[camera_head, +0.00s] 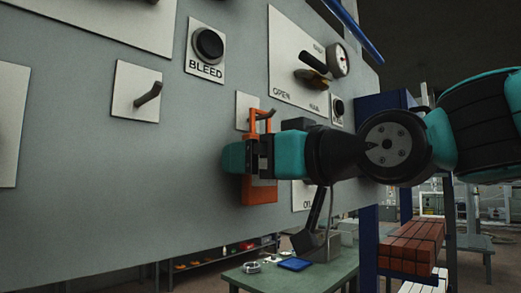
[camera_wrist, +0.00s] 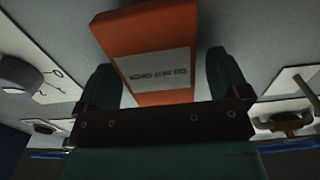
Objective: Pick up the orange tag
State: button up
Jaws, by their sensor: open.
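The orange tag (camera_head: 260,193) hangs against the grey panel, with its shackle-like top (camera_head: 262,118) at a small white plate. My gripper (camera_head: 258,158) is in front of it and covers its middle. In the wrist view the tag (camera_wrist: 135,30) is an orange block with a white label, its printing upside down. My gripper's two dark teal fingers (camera_wrist: 162,75) stand apart, one on each side of the tag, with a gap visible on both sides.
A green table (camera_head: 295,275) stands below, with a rack of reddish blocks (camera_head: 410,248) at right.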

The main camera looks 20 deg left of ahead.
jog(key=shift+a, duration=0.1)
jog(key=shift+c, duration=0.2)
jog(key=c, duration=1.1)
jog(key=shift+r+b, duration=0.6)
jog(key=shift+r, duration=0.05)
jog(key=b+v, duration=0.8)
jog(key=v, duration=1)
